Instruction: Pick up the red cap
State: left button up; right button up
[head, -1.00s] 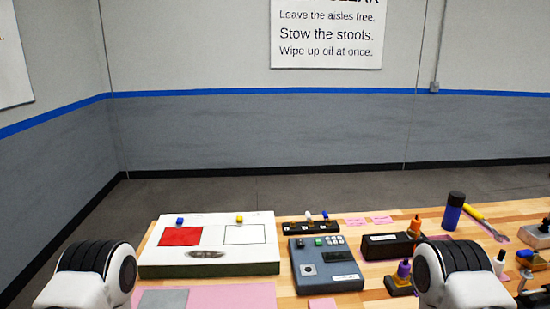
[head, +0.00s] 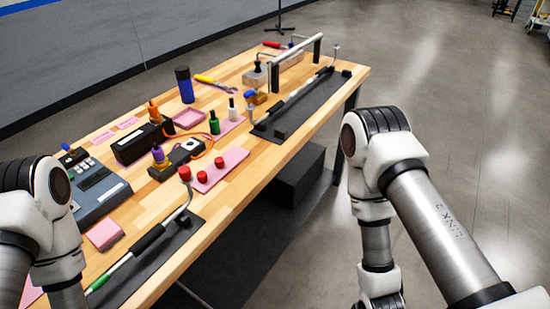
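Two small red caps, one nearer (head: 202,177) and one farther (head: 219,162), sit on a pink mat (head: 228,167) near the table's front edge. A third red round piece (head: 185,173) shows at the upper end of a bent metal rod, which has a black grip and a green end; I cannot tell whether it is a cap. My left arm is at the left edge and my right arm is at the right, beyond the table's front edge. Both grippers are outside the picture, and neither arm is seen touching a cap.
The wooden table (head: 160,230) also holds a grey control box (head: 97,190), a black box (head: 140,143), small bottles (head: 214,122), a blue cylinder (head: 184,85) and a rail on a dark mat (head: 290,115). A dark block (head: 297,175) stands below. Floor at right is open.

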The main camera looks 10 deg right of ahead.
aim_at(219, 162)
jog(key=u, duration=2.4)
jog(key=j+z, duration=0.1)
jog(key=z, duration=2.3)
jog(key=i+l, duration=0.15)
jog(key=l, duration=0.15)
jog(key=i+l+u, duration=0.15)
jog(key=l, duration=0.2)
jog(key=i+l, duration=0.2)
jog(key=i+l+u, duration=0.15)
jog(key=l, duration=0.3)
